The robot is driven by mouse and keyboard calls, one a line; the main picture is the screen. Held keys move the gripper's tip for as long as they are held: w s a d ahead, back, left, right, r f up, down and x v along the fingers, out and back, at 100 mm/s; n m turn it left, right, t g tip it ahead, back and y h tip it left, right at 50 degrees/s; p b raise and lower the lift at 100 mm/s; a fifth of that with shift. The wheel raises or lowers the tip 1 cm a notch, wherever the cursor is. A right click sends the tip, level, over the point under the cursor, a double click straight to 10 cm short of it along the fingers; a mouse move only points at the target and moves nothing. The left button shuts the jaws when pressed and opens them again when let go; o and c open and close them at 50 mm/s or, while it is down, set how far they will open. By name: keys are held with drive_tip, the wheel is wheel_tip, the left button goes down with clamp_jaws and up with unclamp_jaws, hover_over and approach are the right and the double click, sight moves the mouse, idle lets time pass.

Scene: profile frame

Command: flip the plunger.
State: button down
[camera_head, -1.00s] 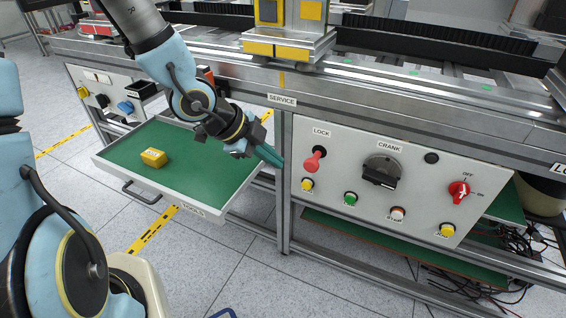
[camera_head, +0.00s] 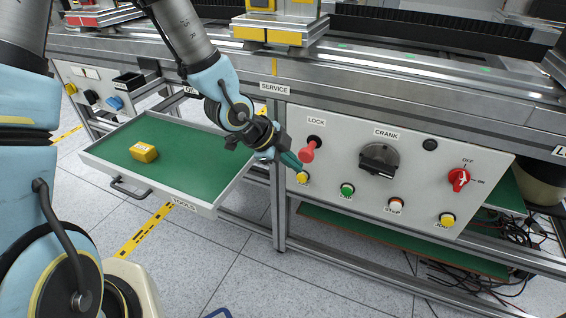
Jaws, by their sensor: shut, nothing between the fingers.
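The red plunger (camera_head: 309,149) sticks out of a dark socket under the LOCK label, at the left end of the white control panel (camera_head: 345,152). Its knob hangs down and to the left of the socket. My gripper (camera_head: 294,163) is shut and empty, its teal fingers pointing down and to the right. The fingertips are just left of and slightly below the red knob. They look close to it, but I cannot tell whether they touch.
A yellow button (camera_head: 303,178) sits just below the fingertips. The black CRANK knob (camera_head: 379,160), a green button (camera_head: 347,190) and a red switch (camera_head: 459,179) are to the right. The open TOOLS drawer (camera_head: 190,200) holds a yellow box (camera_head: 144,151), left of the panel.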

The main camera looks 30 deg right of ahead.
sight(304, 149)
drive_tip(key=shift+w+d+r, duration=0.1)
drive_tip(key=shift+w+d, duration=0.6)
drive_tip(key=shift+d, duration=0.35)
drive_tip(key=shift+w+d+p, duration=0.35)
drive_tip(key=shift+w+d, duration=0.15)
drive_tip(key=shift+d, duration=0.3)
drive_tip(key=shift+w+d+p, duration=0.35)
drive_tip(key=shift+w+d, duration=0.15)
drive_tip(key=shift+d, duration=0.25)
